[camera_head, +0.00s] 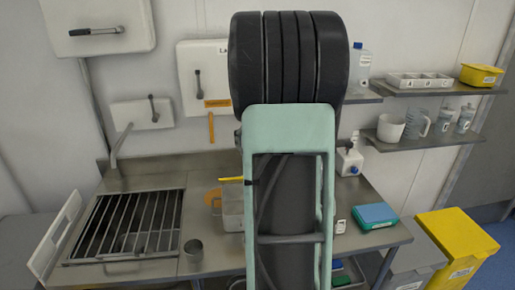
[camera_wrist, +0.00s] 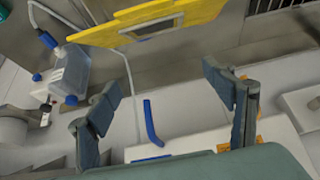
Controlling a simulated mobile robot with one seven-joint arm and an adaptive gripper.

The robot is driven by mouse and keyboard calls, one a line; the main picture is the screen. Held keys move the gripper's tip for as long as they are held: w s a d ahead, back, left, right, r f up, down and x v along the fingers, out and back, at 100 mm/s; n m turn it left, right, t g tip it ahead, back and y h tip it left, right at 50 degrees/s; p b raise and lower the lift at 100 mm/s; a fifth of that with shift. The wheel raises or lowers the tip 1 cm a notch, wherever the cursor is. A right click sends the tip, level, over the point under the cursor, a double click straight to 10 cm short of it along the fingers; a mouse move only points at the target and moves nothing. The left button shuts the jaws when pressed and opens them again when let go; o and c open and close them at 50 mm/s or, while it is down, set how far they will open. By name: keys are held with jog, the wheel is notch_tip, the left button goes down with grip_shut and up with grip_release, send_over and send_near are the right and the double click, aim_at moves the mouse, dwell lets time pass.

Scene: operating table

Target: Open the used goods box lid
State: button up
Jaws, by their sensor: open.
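My gripper (camera_wrist: 162,80) is open in the wrist view, with two dark, widely spaced fingers and nothing held. A blue bent handle (camera_wrist: 152,122) shows between and below the fingertips in that view, apart from them. It is in front of a white panel (camera_wrist: 190,143) with orange labels. Which container is the used goods box cannot be read. A yellow bin (camera_head: 460,232) with its top closed stands at the right in the head view, beside a grey bin (camera_head: 412,262). My arm hides my gripper in the head view.
White wall boxes (camera_head: 100,14) with dark handles hang at the left. Shelves (camera_head: 425,141) hold jugs. A yellow object (camera_wrist: 150,27) and clear bottle (camera_wrist: 70,70) show in the wrist view.

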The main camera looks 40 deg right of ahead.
jog(key=v, duration=0.8)
jog(key=shift+s+r, duration=0.2)
jog(key=shift+r, duration=0.05)
jog(key=shift+a, duration=0.15)
